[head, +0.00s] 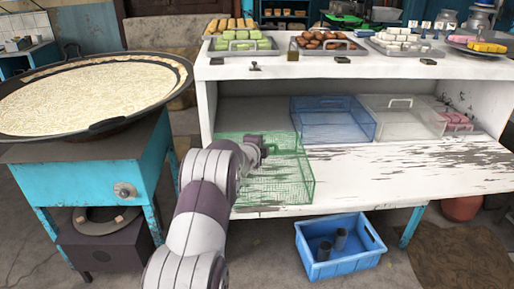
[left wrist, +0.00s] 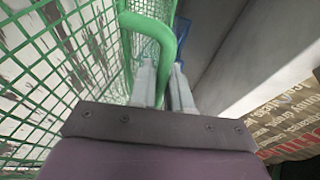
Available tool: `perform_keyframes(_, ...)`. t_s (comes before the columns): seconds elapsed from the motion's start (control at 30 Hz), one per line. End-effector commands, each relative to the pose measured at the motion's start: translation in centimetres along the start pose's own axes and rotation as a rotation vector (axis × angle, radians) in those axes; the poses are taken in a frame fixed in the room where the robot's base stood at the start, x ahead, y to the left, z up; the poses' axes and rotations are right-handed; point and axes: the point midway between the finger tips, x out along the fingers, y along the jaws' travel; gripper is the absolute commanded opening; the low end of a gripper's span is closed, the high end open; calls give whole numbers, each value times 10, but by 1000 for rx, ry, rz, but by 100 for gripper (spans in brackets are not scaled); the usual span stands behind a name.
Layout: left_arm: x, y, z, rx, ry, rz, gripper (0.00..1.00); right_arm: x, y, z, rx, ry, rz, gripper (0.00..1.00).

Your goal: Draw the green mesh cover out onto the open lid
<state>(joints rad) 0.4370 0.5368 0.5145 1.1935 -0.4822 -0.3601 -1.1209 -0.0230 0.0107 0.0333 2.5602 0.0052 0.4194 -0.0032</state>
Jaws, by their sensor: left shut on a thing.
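The green mesh cover (head: 300,184) is a box-shaped wire basket at the left of the white cabinet. Most of it lies over the open lid (head: 400,175), a worn white board, and its front is near the lid's front edge. My left gripper (head: 263,148) is at the cover in the head view, and my forearm hides part of the mesh. In the left wrist view my left gripper (left wrist: 166,85) is shut on the cover's green handle (left wrist: 158,32), with mesh at the left. My right gripper is not in view.
A blue mesh cover (head: 333,122) and a white mesh cover (head: 405,118) stand in the cabinet to the right. Trays of sweets (head: 240,45) line the top. A wide pan (head: 90,92) is at the left. A blue crate (head: 338,250) sits below. The lid's right side is clear.

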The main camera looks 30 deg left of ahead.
Motion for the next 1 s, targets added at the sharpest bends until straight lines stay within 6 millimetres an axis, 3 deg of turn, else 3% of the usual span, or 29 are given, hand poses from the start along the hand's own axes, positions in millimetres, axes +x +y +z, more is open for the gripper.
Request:
perform_keyframes(0.37, 0, 1, -1, 3, 1, 2, 0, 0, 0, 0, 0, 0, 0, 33)
perform_keyframes(0.4, 0, 1, -1, 3, 1, 2, 30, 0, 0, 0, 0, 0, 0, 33)
perform_keyframes(0.47, 0, 1, -1, 2, 1, 2, 47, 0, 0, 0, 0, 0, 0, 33)
perform_keyframes(0.8, -2, 3, -1, 0, 0, 7, 47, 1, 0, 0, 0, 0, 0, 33)
perform_keyframes(1.0, -32, 2, 0, 1, -1, 4, 47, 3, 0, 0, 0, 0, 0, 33)
